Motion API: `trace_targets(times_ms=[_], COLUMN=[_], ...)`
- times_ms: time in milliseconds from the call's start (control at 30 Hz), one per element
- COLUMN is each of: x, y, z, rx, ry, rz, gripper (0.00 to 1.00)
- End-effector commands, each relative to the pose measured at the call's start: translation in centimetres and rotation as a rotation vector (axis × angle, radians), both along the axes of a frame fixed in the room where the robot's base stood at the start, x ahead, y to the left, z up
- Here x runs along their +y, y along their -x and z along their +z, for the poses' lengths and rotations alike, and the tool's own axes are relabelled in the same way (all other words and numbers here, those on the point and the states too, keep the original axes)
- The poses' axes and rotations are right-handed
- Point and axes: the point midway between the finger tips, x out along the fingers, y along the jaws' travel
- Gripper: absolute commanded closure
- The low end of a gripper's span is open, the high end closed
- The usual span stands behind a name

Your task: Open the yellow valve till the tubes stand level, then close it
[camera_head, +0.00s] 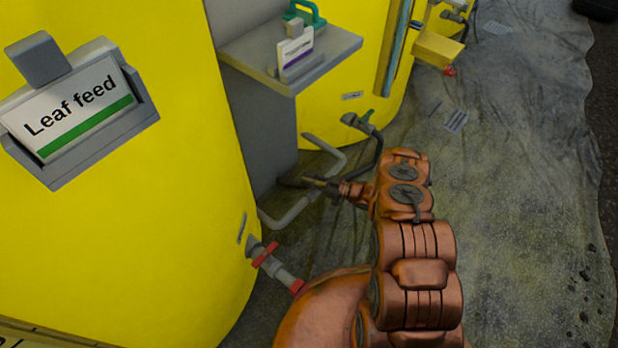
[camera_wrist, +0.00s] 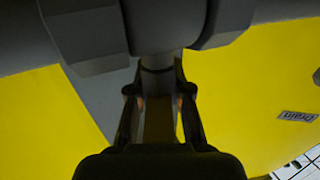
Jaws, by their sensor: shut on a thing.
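My gripper (camera_head: 322,183) reaches in low between two yellow tanks, at the grey pipework. In the wrist view its two dark fingers (camera_wrist: 159,100) stand on either side of a dull yellow strip, likely the yellow valve's handle (camera_wrist: 160,124), and are shut on it. The strip hangs below a grey pipe fitting (camera_wrist: 155,25). In the head view the gripper hides the handle. A narrow upright blue and yellow strip (camera_head: 394,45) on the far tank may be a level tube; no liquid level can be read.
The near tank (camera_head: 190,180) bears a "Leaf feed" sign (camera_head: 75,108) and a red-handled valve (camera_head: 265,254). A grey shelf (camera_head: 335,45) juts out above. A "Drain" label (camera_wrist: 298,116) shows. Open floor sheet (camera_head: 530,170) lies right.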

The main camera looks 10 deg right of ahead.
Motion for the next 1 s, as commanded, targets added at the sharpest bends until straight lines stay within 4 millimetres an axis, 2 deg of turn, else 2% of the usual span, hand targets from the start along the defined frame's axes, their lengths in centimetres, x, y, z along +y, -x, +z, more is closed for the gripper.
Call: trace_targets(times_ms=[267,700,1000], x=[-0.1,0.1,0.1], y=[0.2,0.9,1.3], z=[-0.5,-0.7,-0.5], rx=[-0.004,-0.003,-0.002], ry=[0.003,0.006,0.004], rz=[0.158,0.512,0.648], gripper=[1.0,1.0,1.0])
